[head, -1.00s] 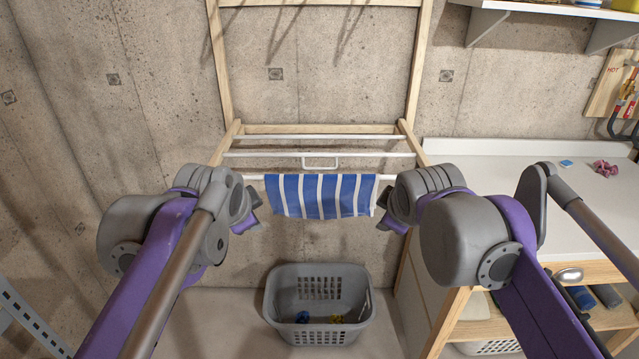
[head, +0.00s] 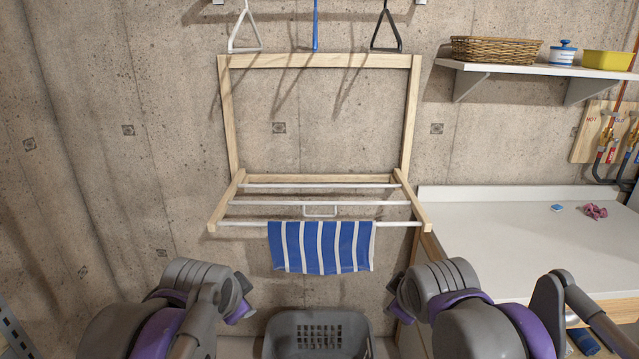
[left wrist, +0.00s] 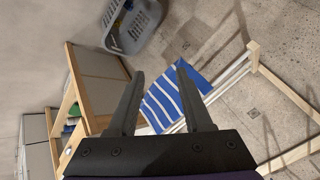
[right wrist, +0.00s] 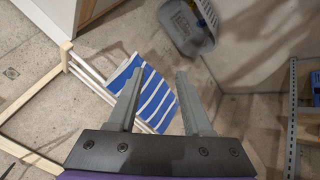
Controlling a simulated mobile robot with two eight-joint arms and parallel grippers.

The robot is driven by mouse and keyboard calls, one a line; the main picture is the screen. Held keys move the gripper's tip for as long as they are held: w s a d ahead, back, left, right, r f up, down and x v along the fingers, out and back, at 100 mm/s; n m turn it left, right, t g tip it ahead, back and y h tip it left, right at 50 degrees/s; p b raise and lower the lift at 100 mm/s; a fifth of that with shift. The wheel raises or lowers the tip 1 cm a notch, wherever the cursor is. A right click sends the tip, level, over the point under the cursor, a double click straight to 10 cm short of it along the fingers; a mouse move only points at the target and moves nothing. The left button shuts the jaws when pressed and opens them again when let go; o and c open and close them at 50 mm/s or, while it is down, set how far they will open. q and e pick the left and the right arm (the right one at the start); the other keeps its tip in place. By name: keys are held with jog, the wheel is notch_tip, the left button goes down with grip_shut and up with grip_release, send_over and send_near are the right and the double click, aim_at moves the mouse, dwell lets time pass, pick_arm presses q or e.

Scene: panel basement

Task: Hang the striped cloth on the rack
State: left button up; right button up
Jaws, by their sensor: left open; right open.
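The blue-and-white striped cloth (head: 321,247) hangs over the front bar of the wooden wall rack (head: 416,212) in the head view. It also shows in the left wrist view (left wrist: 172,101) and the right wrist view (right wrist: 150,96). My left gripper (head: 240,312) is left of the cloth and below it, apart from it. In its wrist view, its fingers (left wrist: 157,95) are spread and empty. My right gripper (head: 392,305) is right of the cloth and below it, also apart. In its wrist view, its fingers (right wrist: 160,95) are spread and empty.
A grey laundry basket (head: 317,335) stands on the floor below the rack. A white counter (head: 520,240) is at the right, with a shelf (head: 500,68) above it. The wall left of the rack is clear.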

pick_arm(q)
jog(key=s+a+f+n+g+p, duration=0.1)
jog(key=s+f+n+p, duration=0.2)
jog(key=s+f, duration=0.3)
jog(key=s+a+f+n+g+p, duration=0.1)
jog(key=s+f+n+p, duration=0.3)
jog(key=s, duration=1.1)
notch_tip(320, 180, down, 3)
jog(key=shift+s+a+r+n+g+p, duration=0.1)
jog(key=shift+s+a+n+g+p, duration=0.3)
jog(key=shift+n, duration=0.8)
pick_arm(e)
jog(key=s+d+f+m+g, duration=0.1)
jog(key=s+f+m, duration=0.3)
jog(key=s, duration=0.7)
jog(key=s+d+f+m+g, duration=0.1)
jog(key=s+d+f+m, duration=0.1)
jog(key=s+f+m, duration=0.3)
jog(key=s+f, duration=0.3)
jog(key=s, duration=0.2)
jog(key=shift+s+f+g, duration=0.3)
jog(key=shift+s+f, duration=0.1)
pick_arm(q)
jog(key=shift+a, duration=0.1)
